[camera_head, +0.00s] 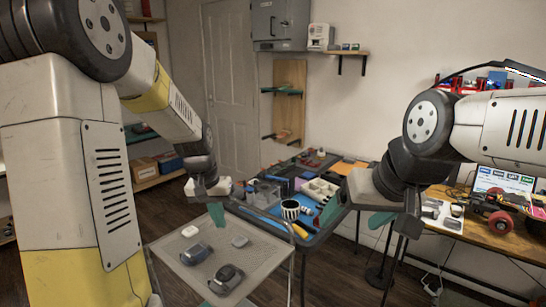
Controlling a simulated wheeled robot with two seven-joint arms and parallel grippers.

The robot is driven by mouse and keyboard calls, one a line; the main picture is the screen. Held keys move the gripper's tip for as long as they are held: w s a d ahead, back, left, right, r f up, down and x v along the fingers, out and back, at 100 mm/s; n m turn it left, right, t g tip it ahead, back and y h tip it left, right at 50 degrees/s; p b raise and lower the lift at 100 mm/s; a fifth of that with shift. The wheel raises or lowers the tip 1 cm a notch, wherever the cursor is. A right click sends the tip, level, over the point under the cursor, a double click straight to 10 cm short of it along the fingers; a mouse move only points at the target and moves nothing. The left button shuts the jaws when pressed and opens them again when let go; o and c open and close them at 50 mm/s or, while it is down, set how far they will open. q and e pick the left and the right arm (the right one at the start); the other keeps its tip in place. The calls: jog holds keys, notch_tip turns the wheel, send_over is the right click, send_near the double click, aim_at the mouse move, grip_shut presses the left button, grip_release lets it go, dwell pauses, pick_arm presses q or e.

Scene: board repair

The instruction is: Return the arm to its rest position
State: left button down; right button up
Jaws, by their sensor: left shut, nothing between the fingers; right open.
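My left arm comes in large from the left. Its gripper (217,214) has green fingertips, is shut and empty, and hangs over the back part of a grey mesh tray (268,264). My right arm comes in from the right, bent downward. Its gripper (355,216) is open and empty, with green fingertips spread apart in front of the dark workbench and the wooden desk. My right wrist hides part of the ground between the bench and the desk.
Several small rounded objects, one a dark one (227,279), lie on the tray. Behind it a dark workbench (302,257) holds tools, bins and a striped cup (290,210). At right, a wooden desk (460,228) carries a laptop (501,181) and a red-wheeled board (501,222).

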pick_arm(q)
jog(key=s+r+t, duration=0.2)
jog(key=s+r, duration=0.5)
jog(key=s, duration=0.2)
jog(key=s+d+r+t, duration=0.1)
jog(key=s+r+t, duration=0.1)
jog(key=s+r, duration=0.4)
jog(key=s, duration=0.4)
jog(key=shift+r+h, duration=0.35)
jog(key=shift+h, duration=0.05)
